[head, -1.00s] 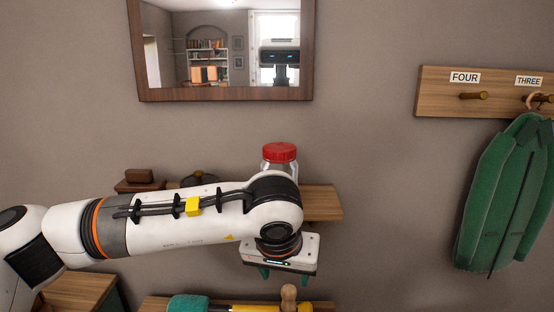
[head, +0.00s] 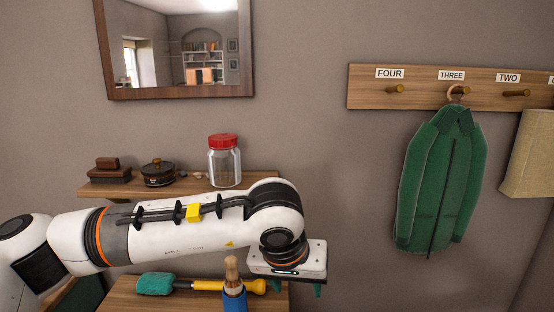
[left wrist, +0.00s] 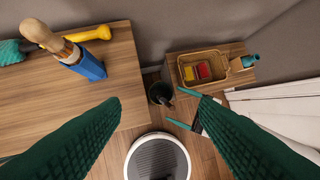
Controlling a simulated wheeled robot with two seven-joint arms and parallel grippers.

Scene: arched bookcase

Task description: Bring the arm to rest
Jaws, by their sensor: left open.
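My left arm reaches in from the left in the head view, bent at its wrist. My left gripper (head: 292,287) points down, open, with dark green fingers, in front of the wall and by the right end of the lower shelf. In the left wrist view the open gripper (left wrist: 158,106) has its two fingers wide apart with nothing between them. Below them are the floor and a round grey-topped thing (left wrist: 158,160).
The lower shelf (head: 125,300) holds a green-headed duster (head: 156,284) and a blue wooden-handled item (head: 234,290). A green jacket (head: 440,180) hangs right. A basket (left wrist: 203,68) stands beyond.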

